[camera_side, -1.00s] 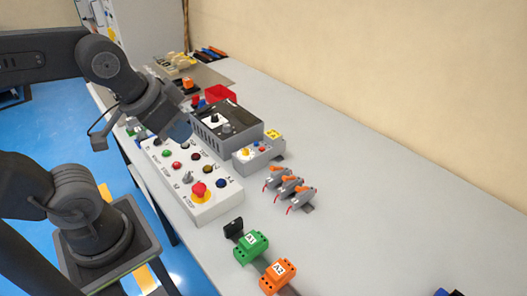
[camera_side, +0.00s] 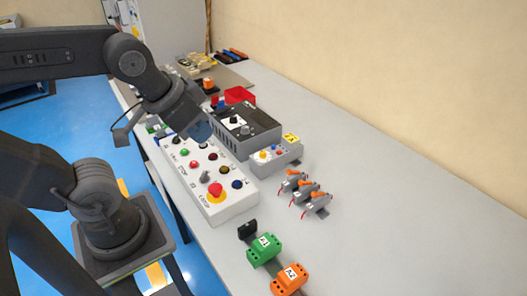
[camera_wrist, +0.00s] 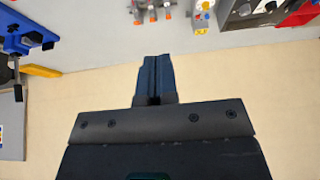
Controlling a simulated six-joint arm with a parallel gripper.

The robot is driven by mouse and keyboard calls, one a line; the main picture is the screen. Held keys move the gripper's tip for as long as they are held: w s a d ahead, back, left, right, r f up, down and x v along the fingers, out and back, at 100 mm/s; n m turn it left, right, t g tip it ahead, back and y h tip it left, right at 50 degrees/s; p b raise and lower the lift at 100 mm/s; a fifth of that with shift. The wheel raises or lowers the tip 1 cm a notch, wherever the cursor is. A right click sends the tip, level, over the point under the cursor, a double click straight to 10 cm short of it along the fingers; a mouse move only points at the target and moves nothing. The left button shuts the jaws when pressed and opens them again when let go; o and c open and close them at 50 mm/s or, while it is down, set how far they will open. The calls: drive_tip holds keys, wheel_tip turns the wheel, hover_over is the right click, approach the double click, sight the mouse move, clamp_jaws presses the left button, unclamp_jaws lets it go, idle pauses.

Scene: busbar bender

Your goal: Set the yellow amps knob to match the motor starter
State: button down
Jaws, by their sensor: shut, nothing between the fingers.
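The yellow knob (camera_side: 263,155) sits on top of a small light-grey box (camera_side: 284,158), beside small red and blue buttons. I take this box to be the motor starter; it has a yellow label (camera_side: 291,138) at its back corner. The knob's pointer and scale are too small to read. In the wrist view, the box (camera_wrist: 205,16) shows at the top edge, with its yellow label (camera_wrist: 201,31). My gripper (camera_side: 199,130) is above the white button panel, left of the knob and apart from it. In the wrist view, my gripper (camera_wrist: 155,80) is shut and empty.
The white panel (camera_side: 222,206) carries several buttons and a red-on-yellow stop button (camera_side: 215,190). A dark box (camera_side: 243,130) with a black knob stands behind. Several orange-levered clamps (camera_side: 305,192), green (camera_side: 264,248) and orange (camera_side: 289,279) blocks sit nearer. Free table lies right.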

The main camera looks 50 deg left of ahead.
drive_tip(key=c, duration=1.6)
unclamp_jaws()
drive_tip(key=shift+w+a+r, duration=0.1)
drive_tip(key=shift+w, duration=0.1)
drive_tip(key=shift+c, duration=0.2)
drive_tip(key=o, duration=0.6)
drive_tip(key=w+a+n+g, duration=0.1)
drive_tip(key=w+n, duration=0.1)
drive_tip(key=w, duration=0.1)
drive_tip(key=w+a+n+g, duration=0.1)
drive_tip(key=w+n, duration=0.1)
drive_tip(key=w, duration=0.2)
drive_tip(key=w+a+n, duration=0.2)
drive_tip(key=w+n, duration=0.1)
drive_tip(key=w, duration=0.1)
drive_tip(key=shift+w+a+f+g, duration=0.1)
drive_tip(key=shift+f+g, duration=0.3)
drive_tip(key=shift+o, duration=0.2)
drive_tip(key=n+g, duration=0.3)
drive_tip(key=n, duration=0.5)
hover_over(263, 152)
wheel_tip(263, 152, down, 9)
wheel_tip(263, 152, down, 14)
drive_tip(key=shift+r, duration=0.15)
clamp_jaws()
